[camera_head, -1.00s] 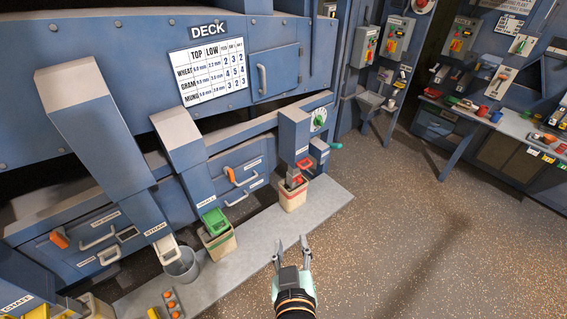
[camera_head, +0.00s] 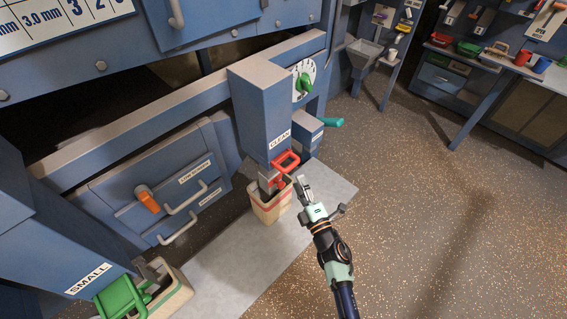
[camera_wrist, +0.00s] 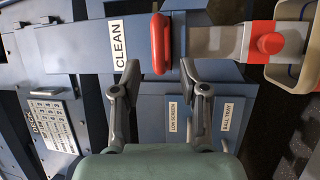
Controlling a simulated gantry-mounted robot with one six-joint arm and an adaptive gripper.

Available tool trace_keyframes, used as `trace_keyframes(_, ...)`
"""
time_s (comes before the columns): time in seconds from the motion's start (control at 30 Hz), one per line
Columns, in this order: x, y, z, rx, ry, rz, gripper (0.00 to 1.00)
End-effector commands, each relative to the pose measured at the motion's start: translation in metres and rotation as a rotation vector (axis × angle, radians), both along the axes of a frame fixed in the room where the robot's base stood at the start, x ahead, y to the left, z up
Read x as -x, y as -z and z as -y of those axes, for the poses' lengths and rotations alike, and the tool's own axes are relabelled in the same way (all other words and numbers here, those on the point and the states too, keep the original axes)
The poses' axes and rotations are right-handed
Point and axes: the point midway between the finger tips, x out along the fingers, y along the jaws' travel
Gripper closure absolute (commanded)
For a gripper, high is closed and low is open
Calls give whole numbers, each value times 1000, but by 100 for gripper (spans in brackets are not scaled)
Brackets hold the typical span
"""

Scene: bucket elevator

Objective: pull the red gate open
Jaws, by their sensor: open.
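The red gate (camera_head: 285,163) is a red loop handle at the bottom of the blue chute (camera_head: 262,110) labelled CLEAN. A bin (camera_head: 271,207) with a red band stands under the spout. My gripper (camera_head: 303,183) is just right of and below the red handle, its fingers pointing toward it. In the wrist view the red handle (camera_wrist: 160,44) lies just beyond and between the fingertips of my open gripper (camera_wrist: 160,70). No contact with the handle is clear. A red knob (camera_wrist: 270,43) on the grey spout and the bin rim show at the right there.
A green gate (camera_head: 122,298) and another bin are at the lower left, under the SMALL chute. A green dial (camera_head: 305,83) and a teal handle (camera_head: 331,122) sit right of the CLEAN chute. Open floor lies to the right.

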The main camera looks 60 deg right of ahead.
Motion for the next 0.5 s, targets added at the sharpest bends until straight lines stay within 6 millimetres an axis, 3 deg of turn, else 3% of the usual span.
trace_keyframes(0.3,-44,-8,36,0,-1,3,57)
trace_keyframes(0.5,-55,-12,45,-1,0,2,57)
